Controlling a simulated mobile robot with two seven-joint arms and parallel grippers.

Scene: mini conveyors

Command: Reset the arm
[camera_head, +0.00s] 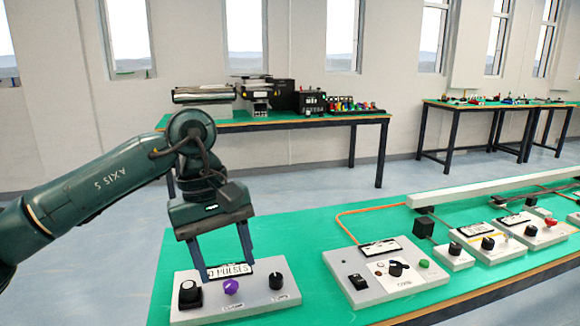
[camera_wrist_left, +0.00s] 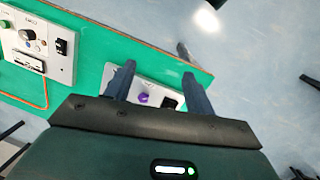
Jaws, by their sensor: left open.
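My left arm comes in from the left in the head view, and its left gripper (camera_head: 228,270) points down over a grey control box (camera_head: 250,302) at the near left of the table. The box has a black knob, a purple knob (camera_head: 231,286), another dark knob and a label plate. The left wrist view shows the two open fingers (camera_wrist_left: 158,88) with the purple knob (camera_wrist_left: 143,98) seen between them. I cannot tell whether a fingertip touches the box. My right gripper is not in view.
The green table (camera_head: 320,290) carries another control box (camera_head: 385,275) to the right, with an orange cable behind it, and several smaller boxes farther right. A white rail (camera_head: 490,187) runs along the back. Two more benches stand by the wall. Space above the table is clear.

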